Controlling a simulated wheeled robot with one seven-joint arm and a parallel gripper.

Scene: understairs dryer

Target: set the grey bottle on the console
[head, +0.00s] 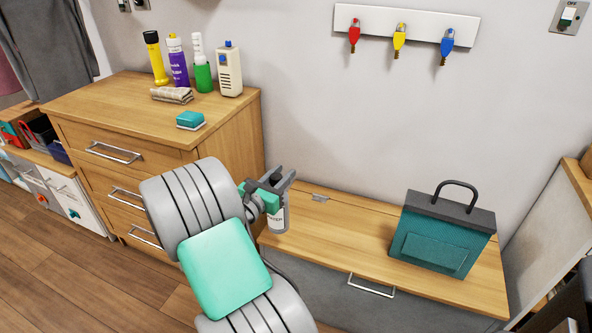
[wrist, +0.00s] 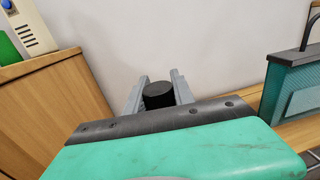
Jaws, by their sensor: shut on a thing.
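The grey bottle (head: 279,217) has a pale label and is upright in my gripper (head: 279,186). In the wrist view its round black top (wrist: 158,94) shows between the two grey fingers of my gripper (wrist: 160,92), which are shut on it. The bottle appears over the left end of a low wooden-topped unit (head: 345,228), likely the console, close to the chest of drawers. I cannot tell whether its base touches the top. My arm hides part of the unit's left end.
A teal bag (head: 437,239) stands on the right of the low unit; the top between it and the bottle is mostly clear.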

